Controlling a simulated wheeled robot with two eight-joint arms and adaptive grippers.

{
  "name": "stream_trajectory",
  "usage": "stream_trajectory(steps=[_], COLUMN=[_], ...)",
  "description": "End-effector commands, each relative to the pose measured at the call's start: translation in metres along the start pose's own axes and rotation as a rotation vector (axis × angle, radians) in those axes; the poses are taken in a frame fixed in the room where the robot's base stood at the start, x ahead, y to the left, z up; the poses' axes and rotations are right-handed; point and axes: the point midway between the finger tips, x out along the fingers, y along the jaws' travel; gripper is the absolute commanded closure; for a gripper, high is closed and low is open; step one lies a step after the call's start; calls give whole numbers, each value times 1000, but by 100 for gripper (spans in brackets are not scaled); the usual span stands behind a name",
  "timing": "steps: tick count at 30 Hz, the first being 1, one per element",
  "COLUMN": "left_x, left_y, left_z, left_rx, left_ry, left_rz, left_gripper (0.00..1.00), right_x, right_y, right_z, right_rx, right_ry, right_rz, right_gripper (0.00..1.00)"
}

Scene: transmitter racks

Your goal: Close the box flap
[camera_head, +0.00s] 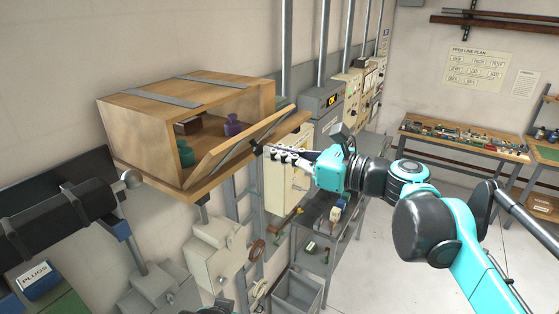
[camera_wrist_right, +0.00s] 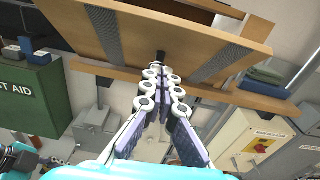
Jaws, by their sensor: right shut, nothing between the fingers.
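The wooden box (camera_head: 185,105) stands on a wall shelf at the left of the head view. Its flap (camera_head: 228,152) is hinged low at the front and leans outward, partly open, with a gap above it. In the right wrist view the flap (camera_wrist_right: 150,42) fills the top, with dark straps and a small black knob (camera_wrist_right: 161,57). My right gripper (camera_head: 268,152) is shut and empty, its tips close to the flap's outer face by the knob. I cannot tell whether they touch. A green jar (camera_head: 185,154) and a purple jar (camera_head: 232,126) show inside.
The wooden shelf (camera_head: 205,187) juts out under the box. Grey and cream cabinets (camera_head: 320,103) stand right of it, with a cluttered grey cart (camera_head: 325,215) below. A workbench (camera_head: 465,145) is at the back right. The floor at the right is clear.

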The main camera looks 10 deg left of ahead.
Motion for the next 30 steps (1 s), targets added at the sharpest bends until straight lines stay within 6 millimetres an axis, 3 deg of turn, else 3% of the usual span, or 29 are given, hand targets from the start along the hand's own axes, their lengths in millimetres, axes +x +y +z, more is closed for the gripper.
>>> stream_trajectory(steps=[15,30], left_x=[-20,-37], left_y=[0,0], left_z=[-15,-27], left_rx=[0,0], left_ry=[0,0], left_rz=[0,0], left_gripper=[56,56], right_x=[32,55], right_y=[-1,-2], right_z=[53,70], right_rx=[0,-1], right_ry=[0,112], right_rz=[2,4], right_gripper=[100,100])
